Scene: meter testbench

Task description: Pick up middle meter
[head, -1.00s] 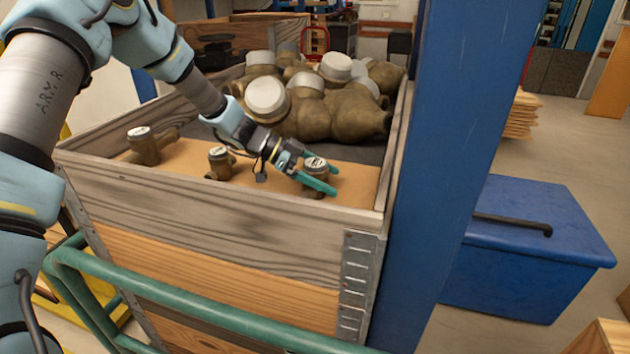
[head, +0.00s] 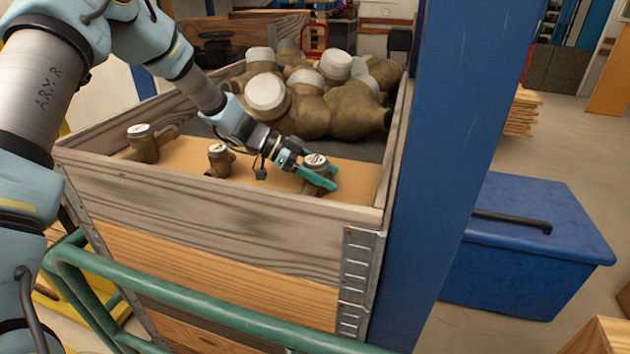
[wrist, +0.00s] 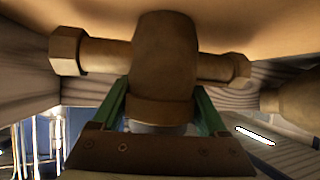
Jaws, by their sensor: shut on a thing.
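Three small brass meters with pale round caps stand in a row on the tan board in the wooden crate: the left meter (head: 143,148), the middle meter (head: 218,162) and the right meter (head: 315,163). My gripper (head: 326,178) is at the right meter, its green fingers shut on either side of that body. The wrist view shows the held meter (wrist: 164,60) between the fingers, with a pipe end out to each side. The middle meter stands apart from my gripper, to its left. I cannot tell whether the held meter still touches the board.
The crate's front wall (head: 200,215) runs close in front of the meters. Large brass meters (head: 335,108) are piled behind them. A blue post (head: 440,150) stands at the crate's right side, with a blue box (head: 535,245) beyond. A green rail (head: 200,308) crosses in front.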

